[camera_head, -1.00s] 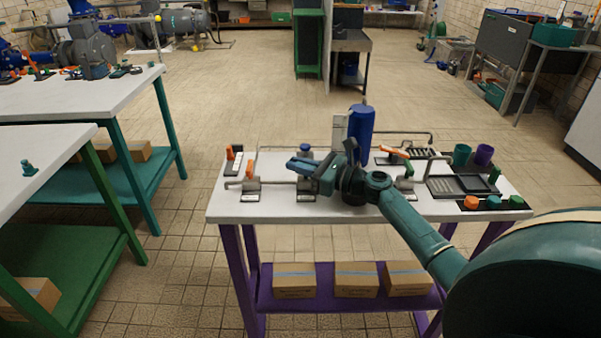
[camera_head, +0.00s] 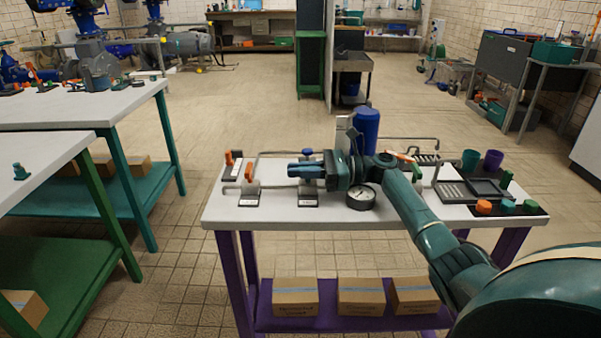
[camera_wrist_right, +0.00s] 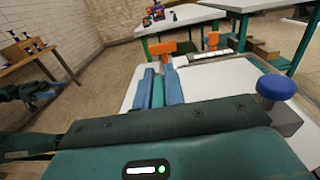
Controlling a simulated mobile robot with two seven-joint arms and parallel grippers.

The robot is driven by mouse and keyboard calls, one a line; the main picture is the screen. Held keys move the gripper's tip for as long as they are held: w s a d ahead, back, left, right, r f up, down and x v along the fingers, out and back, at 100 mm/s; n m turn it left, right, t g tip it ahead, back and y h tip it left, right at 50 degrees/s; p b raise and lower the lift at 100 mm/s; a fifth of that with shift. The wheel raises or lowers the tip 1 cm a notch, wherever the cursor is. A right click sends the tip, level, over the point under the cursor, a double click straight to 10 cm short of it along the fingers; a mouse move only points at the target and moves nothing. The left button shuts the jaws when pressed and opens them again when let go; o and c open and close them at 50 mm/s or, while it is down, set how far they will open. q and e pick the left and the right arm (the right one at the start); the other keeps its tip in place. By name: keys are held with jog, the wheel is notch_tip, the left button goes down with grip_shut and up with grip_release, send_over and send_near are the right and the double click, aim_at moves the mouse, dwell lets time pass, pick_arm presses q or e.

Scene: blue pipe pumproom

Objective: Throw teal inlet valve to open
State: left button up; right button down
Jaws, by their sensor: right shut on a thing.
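My right gripper (camera_head: 300,170) reaches in from the right over the bench, its blue fingers pointing left. In the right wrist view its fingers (camera_wrist_right: 160,88) are closed on a teal bar, the teal inlet valve handle (camera_wrist_right: 157,92), which runs along between them. In the head view the fingers and wrist hide most of this valve; a labelled base plate (camera_head: 308,200) shows below the fingers. My left gripper is not in view.
An orange-handled valve (camera_head: 249,170) stands left of the fingers, and a blue knob (camera_head: 308,153) is just behind. A gauge (camera_head: 361,196) is under my wrist. A blue cylinder (camera_head: 366,130) stands behind. Cups and coloured buttons (camera_head: 508,206) are at right.

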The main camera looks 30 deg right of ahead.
jog(key=shift+a, duration=0.1)
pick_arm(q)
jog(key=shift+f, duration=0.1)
pick_arm(e)
jog(key=c, duration=1.5)
grip_release()
jog(key=shift+r, duration=0.15)
jog(key=shift+r, duration=0.35)
notch_tip(320, 180, up, 8)
jog(key=shift+f+p, duration=0.2)
jog(key=shift+p, duration=0.65)
jog(key=shift+r, duration=0.65)
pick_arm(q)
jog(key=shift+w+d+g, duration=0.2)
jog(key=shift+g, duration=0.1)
pick_arm(e)
jog(key=shift+r, duration=0.1)
